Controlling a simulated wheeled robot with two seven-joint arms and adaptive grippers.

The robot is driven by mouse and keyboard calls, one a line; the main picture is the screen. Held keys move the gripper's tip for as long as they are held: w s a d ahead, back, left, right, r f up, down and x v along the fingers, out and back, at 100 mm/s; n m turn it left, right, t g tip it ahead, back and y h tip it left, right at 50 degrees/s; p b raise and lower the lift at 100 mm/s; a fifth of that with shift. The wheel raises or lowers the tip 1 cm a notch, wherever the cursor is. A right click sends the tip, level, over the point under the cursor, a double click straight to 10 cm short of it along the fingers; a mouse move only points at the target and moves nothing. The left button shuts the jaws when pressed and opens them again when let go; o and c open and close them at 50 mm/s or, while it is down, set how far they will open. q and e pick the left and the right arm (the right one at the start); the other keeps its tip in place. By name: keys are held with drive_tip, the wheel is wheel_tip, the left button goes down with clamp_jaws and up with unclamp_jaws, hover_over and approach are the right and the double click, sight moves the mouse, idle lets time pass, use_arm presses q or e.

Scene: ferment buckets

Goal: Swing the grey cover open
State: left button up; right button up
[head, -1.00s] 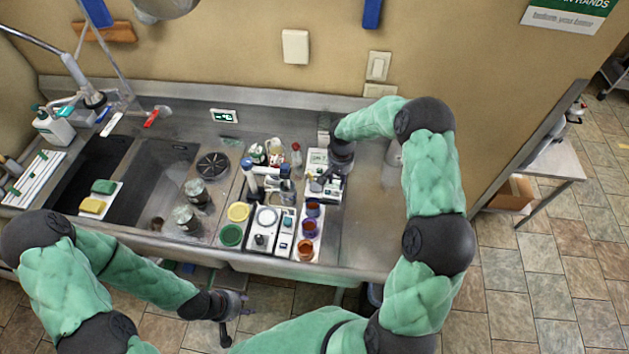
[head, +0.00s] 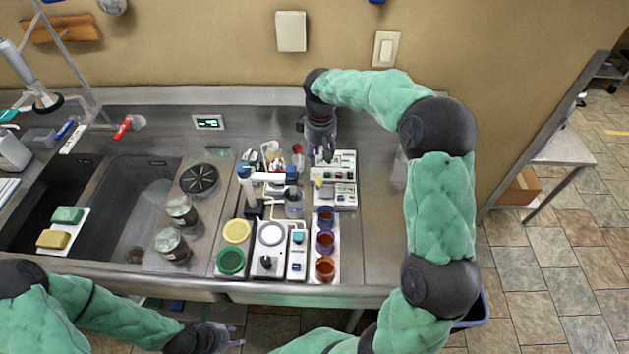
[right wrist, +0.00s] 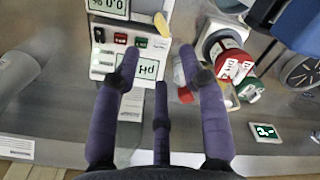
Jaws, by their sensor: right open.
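No part can be picked out for certain as the grey cover. Small pale instruments (head: 343,172) stand at the back of the counter; one carries a yellow piece (head: 318,181). My right gripper (head: 322,157) points down at their left edge. In the right wrist view, my right gripper (right wrist: 165,72) is open and empty, with its fingers spread before a panel marked pH (right wrist: 148,68). The yellow piece (right wrist: 161,24) and a small display (right wrist: 108,7) show beyond. My left gripper (head: 232,336) is low at the counter's front, empty, its fingers apart.
A red-and-white labelled container (right wrist: 232,66) stands close to my right fingers. Three cups (head: 325,242) stand on a white strip. Yellow and green lids (head: 231,260), jars (head: 172,243) and the sink (head: 128,196) lie left. The counter (head: 375,215) on the right is clear.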

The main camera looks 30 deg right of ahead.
sight(320, 178)
wheel_tip(320, 178, down, 11)
drive_tip(key=shift+r+b, duration=0.2)
drive_tip(key=shift+b, duration=0.6)
clamp_jaws()
